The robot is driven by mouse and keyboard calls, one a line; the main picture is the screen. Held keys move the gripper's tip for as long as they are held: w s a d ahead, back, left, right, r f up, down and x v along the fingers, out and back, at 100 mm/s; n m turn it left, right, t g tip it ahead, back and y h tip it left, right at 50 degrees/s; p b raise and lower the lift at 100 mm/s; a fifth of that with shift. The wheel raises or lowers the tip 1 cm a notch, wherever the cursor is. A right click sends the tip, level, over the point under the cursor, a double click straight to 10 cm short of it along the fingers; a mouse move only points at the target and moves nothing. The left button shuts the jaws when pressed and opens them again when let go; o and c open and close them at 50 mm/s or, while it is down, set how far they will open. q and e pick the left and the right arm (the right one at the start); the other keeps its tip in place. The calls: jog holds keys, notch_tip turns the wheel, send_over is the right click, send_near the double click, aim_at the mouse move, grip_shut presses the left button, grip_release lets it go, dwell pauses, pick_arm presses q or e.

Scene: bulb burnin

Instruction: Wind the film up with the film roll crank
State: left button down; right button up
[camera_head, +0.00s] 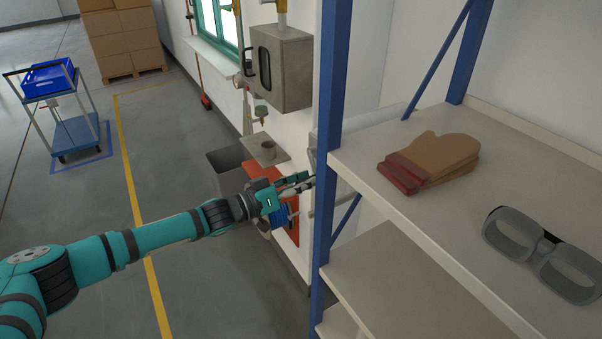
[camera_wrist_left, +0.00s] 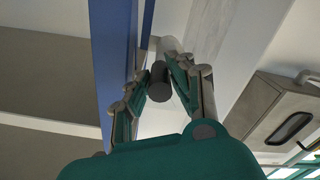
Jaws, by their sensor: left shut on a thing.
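My left gripper (camera_head: 305,183) reaches from the left to the wall side of the blue shelf post. In the left wrist view my left gripper (camera_wrist_left: 160,76) has its fingers on either side of a dark round grip, which I take for the handle of the film roll crank (camera_wrist_left: 158,84). The gripper is shut on it. A pale cylinder, perhaps the film roll (camera_wrist_left: 168,47), shows just behind the handle. In the head view the post and the fingers hide most of the crank and roll. My right gripper is not in view.
The blue post (camera_head: 334,120) stands right beside my left fingers. The shelf (camera_head: 400,215) holds brown mitts (camera_head: 435,160) and grey goggles (camera_head: 540,250). A grey wall box (camera_head: 280,65) hangs above the arm. An orange-red panel (camera_head: 262,172) is below it.

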pick_arm(q)
jog(key=shift+r, duration=0.15)
jog(key=c, duration=1.2)
grip_release()
jog(key=shift+o, duration=0.2)
